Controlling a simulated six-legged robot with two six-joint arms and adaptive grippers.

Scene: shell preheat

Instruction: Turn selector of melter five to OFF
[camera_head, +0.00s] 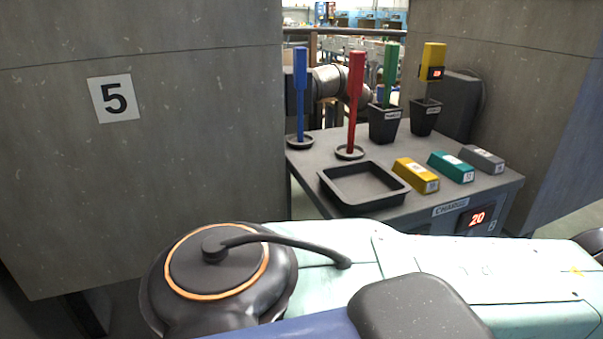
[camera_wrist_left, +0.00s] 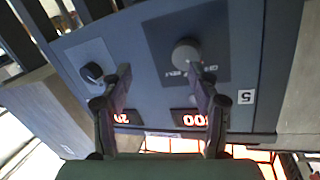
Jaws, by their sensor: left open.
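In the left wrist view, a blue-grey panel (camera_wrist_left: 142,92) carries a small plate with the number 5 (camera_wrist_left: 246,97). A round grey knob (camera_wrist_left: 187,53) sits on a darker square with small lettering that I cannot read for sure. A smaller black knob (camera_wrist_left: 92,72) sits on another plate to the left. I cannot tell where either knob points. My left gripper (camera_wrist_left: 165,80) is open in front of the panel. Its right finger overlaps the area just below the grey knob; nothing is between the fingers. My right gripper is in neither view.
Two red displays (camera_wrist_left: 121,118) (camera_wrist_left: 194,119) light the panel. In the head view, a grey block (camera_head: 200,130) bears a 5 label (camera_head: 114,98). Beside it, a table (camera_head: 315,150) holds a black tray (camera_head: 363,186), coloured bars (camera_head: 415,175) and upright tools (camera_head: 356,100).

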